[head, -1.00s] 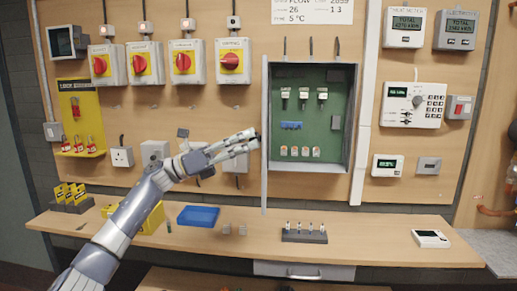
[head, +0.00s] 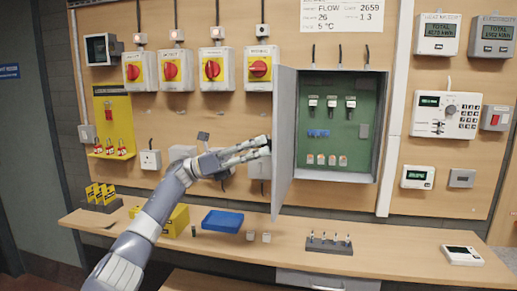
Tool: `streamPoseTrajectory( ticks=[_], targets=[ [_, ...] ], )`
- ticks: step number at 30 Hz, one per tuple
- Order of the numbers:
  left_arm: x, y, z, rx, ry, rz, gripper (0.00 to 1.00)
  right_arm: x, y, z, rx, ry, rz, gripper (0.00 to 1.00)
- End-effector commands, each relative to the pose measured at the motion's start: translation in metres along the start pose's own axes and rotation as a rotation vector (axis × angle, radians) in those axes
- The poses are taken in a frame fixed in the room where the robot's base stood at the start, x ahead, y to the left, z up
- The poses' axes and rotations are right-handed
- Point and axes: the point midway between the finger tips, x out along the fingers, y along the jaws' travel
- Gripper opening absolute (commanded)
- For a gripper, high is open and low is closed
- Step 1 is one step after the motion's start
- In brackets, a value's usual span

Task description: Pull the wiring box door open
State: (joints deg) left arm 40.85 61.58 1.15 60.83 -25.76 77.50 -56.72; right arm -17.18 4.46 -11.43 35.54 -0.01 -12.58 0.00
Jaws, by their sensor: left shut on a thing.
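The wiring box (head: 379,130) is a grey cabinet on the wooden wall panel, with a green inside holding several small parts. Its door (head: 284,150) is hinged on the box's left side and stands partly open, swung out towards me. My left gripper (head: 268,146) reaches in from the left, its fingertips at the door's left part, about mid-height. It is shut on a small dark part at the door, likely its handle, which the fingers mostly hide. My right gripper does not show.
A wooden shelf (head: 390,240) runs below the box, with a blue tray (head: 222,221), a yellow box (head: 172,220), a dark rack (head: 329,244) and a white meter (head: 462,255) on it. Red-knob switches (head: 212,70) hang left of the box. The air before the open box is clear.

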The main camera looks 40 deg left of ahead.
Motion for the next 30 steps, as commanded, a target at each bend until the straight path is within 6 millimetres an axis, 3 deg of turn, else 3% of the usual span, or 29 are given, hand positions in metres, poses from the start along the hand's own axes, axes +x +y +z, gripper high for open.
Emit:
streamPoseTrajectory(
  ticks=[1,3,17,30],
  targets=[
    [0.000,0.000,0.004,0.004,-0.007,0.002,0.29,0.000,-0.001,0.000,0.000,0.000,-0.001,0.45],
    [0.000,0.000,0.003,0.004,-0.006,0.002,0.44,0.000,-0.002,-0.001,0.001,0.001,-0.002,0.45],
    [-0.009,0.001,0.001,0.000,-0.003,0.003,0.45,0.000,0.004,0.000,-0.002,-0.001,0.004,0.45],
    [-0.096,0.001,0.002,0.003,-0.005,0.004,0.45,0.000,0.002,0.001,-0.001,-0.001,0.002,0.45]
  ],
)
